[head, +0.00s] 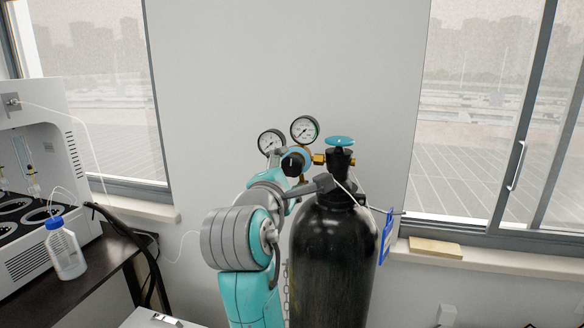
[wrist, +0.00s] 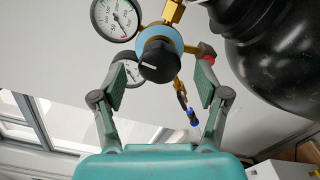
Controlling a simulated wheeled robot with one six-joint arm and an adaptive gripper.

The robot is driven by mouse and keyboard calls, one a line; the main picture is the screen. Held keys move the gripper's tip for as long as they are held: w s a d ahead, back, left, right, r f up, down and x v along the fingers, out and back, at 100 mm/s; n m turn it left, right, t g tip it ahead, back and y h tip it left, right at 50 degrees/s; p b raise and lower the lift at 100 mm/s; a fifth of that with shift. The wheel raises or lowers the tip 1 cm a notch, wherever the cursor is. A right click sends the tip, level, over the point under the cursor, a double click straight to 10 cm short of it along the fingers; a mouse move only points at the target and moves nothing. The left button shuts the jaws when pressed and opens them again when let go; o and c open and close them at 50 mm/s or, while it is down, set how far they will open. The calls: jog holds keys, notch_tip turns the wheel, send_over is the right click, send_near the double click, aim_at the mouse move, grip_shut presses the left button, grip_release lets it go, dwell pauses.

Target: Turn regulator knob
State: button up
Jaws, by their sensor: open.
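The regulator knob (wrist: 159,61) is black with a white pointer mark, in front of a light blue round body in the wrist view. It also shows in the head view (head: 293,163), below two round gauges (head: 304,130). My gripper (wrist: 163,80) is open, with one finger on each side of the knob and visible gaps between the pads and the knob. In the head view my arm hides much of the gripper. The regulator joins brass fittings on the valve of a black gas cylinder (head: 331,255), which has a turquoise top handwheel (head: 341,141).
The cylinder stands close to the right of my arm. A dark bench (head: 95,280) at left holds a white machine (head: 40,180) and a bottle with a blue cap (head: 65,252). A wall and windows stand behind. A blue tag (head: 386,238) hangs beside the cylinder.

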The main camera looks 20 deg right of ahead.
jog(key=v, duration=0.8)
jog(key=shift+s+a, duration=0.15)
jog(key=shift+s, duration=0.1)
